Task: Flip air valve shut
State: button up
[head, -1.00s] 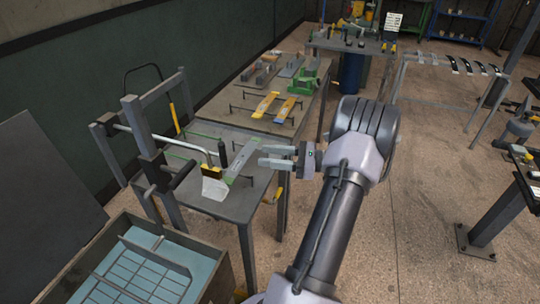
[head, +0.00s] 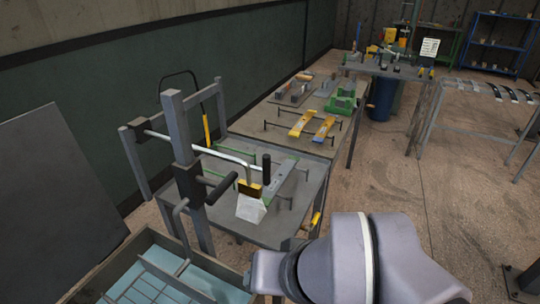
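I cannot tell for sure which part is the air valve. A pale pipe (head: 205,151) runs from a dark clamp on the grey upright frame and bends down at its right end. There a small yellow fitting (head: 250,188) sits above a whitish wedge-shaped piece (head: 251,208) at the near bench. A black upright handle (head: 266,168) stands just right of the fitting; whether it joins the fitting is unclear. Another black handle (head: 221,190) sticks out from the frame. My arm fills the bottom right, and my gripper's fingers are not visible.
The grey frame (head: 183,130) stands at the bench's left end. A wooden-sided crate (head: 118,262) with a blue inside is at lower left. A farther bench (head: 262,128) holds yellow and blue strips and a green block. Open floor (head: 400,190) lies to the right.

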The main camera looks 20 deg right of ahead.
aim_at(316, 217)
jog(key=z, duration=0.85)
jog(key=i+l, duration=0.3)
jog(key=i, duration=0.15)
jog(key=i+l, duration=0.25)
jog(key=i, duration=0.25)
